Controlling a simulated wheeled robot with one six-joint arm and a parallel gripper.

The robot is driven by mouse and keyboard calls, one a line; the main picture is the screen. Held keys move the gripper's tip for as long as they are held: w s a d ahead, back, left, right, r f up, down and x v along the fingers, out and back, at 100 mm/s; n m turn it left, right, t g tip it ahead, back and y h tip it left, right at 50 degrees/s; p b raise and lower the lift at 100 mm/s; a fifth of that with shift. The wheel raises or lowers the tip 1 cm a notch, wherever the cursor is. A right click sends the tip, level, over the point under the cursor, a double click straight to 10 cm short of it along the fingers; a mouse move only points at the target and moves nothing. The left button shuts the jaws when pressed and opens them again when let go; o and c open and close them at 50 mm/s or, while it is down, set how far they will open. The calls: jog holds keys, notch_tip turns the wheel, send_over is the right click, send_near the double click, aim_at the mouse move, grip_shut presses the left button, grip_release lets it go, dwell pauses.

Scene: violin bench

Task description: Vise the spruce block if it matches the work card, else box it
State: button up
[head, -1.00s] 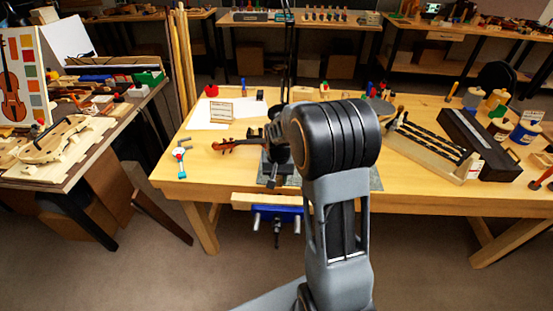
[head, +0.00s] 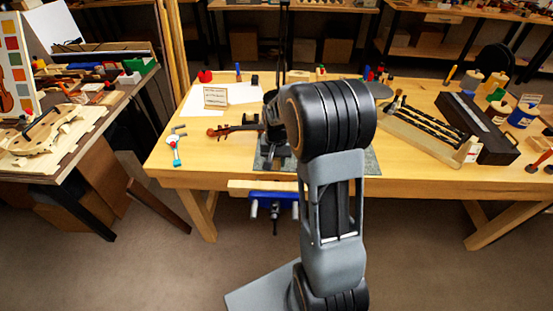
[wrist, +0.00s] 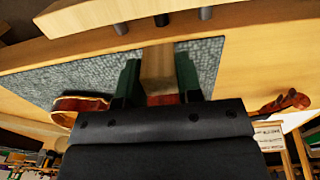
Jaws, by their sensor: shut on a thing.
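In the wrist view my gripper (wrist: 159,82) is shut on the pale spruce block (wrist: 157,62), which sits between its two green fingers above a grey mat. In the head view my arm hides the block and the fingers. The work card (head: 215,96) stands on the bench at the left; its text is too small to read. The blue vise (head: 274,204) is on the bench's front edge, below the mat. In the wrist view the vise's wooden jaw (wrist: 85,16) and dark rods show at the top, apart from the block.
The bench (head: 190,160) carries a violin (head: 232,131) left of my arm and a small teal tool (head: 176,150). A long dark case (head: 478,135) and a wooden rack (head: 425,135) stand at the right. The grey mat (wrist: 60,82) lies under my gripper.

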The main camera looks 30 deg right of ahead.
jog(key=b, duration=0.3)
send_over(276, 174)
jog(key=s, duration=0.2)
jog(key=shift+w+a+f, duration=0.1)
jog(key=shift+a+f, duration=0.1)
jog(key=shift+f, duration=0.9)
jog(key=shift+w+a+f, duration=0.1)
jog(key=shift+a+f, duration=0.1)
jog(key=shift+f, duration=0.9)
jog(key=shift+f+b, duration=0.8)
jog(key=shift+f, duration=0.75)
jog(key=shift+r, duration=0.2)
jog(key=shift+r+p, duration=1)
jog(key=shift+r, duration=0.1)
jog(key=shift+f+b, duration=0.8)
jog(key=shift+f, duration=0.45)
dwell(0.7)
jog(key=o, duration=1)
